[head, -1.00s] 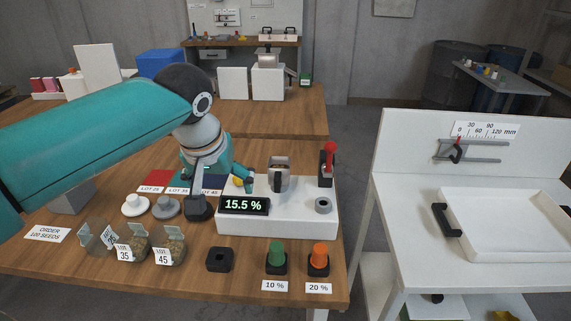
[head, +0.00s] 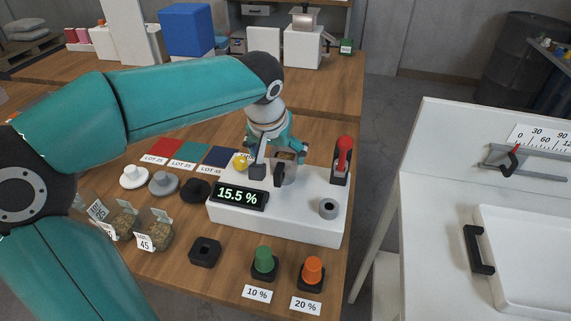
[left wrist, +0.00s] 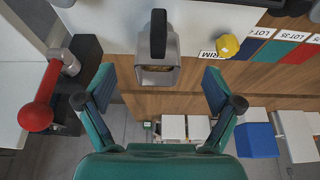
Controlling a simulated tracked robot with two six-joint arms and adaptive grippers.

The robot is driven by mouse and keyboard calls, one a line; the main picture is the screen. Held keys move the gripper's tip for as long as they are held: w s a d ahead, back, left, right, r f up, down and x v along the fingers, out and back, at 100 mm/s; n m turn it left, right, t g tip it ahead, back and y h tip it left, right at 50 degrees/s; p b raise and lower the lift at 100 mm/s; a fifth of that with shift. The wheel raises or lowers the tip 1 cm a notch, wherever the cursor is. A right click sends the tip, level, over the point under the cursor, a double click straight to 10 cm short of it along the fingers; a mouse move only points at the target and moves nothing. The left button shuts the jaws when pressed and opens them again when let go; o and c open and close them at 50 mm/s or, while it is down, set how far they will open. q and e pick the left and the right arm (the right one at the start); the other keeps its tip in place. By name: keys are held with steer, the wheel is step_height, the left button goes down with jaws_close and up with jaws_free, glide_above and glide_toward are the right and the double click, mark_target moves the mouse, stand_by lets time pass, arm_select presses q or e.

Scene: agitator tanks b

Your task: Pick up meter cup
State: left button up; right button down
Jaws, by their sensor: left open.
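The meter cup (head: 286,167) is a grey metal cup with a black handle, standing upright on the white meter body (head: 300,205). The meter's display (head: 239,196) reads 15.5 %. My left gripper (head: 272,152) is open and empty at the far side of the cup, and it partly hides behind the cup in the head view. In the left wrist view, the open fingers (left wrist: 160,88) lie to either side of the cup (left wrist: 158,75), with a clear gap on both sides. The cup's handle (left wrist: 158,33) points away from the gripper there. My right gripper is not in view.
A red-knobbed lever (head: 343,157) stands right of the cup on the meter; it is close to one finger's side in the left wrist view (left wrist: 38,115). A yellow knob (head: 240,162) is left of the cup. Green (head: 264,258) and orange (head: 313,270) plugs stand in front.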

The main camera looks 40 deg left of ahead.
arm_select(q)
steer(key=x, duration=0.9)
steer(key=shift+w+d+f+p, duration=0.1)
steer(key=shift+f+p, duration=0.1)
steer(key=shift+p, duration=0.1)
steer(key=c, duration=1.4)
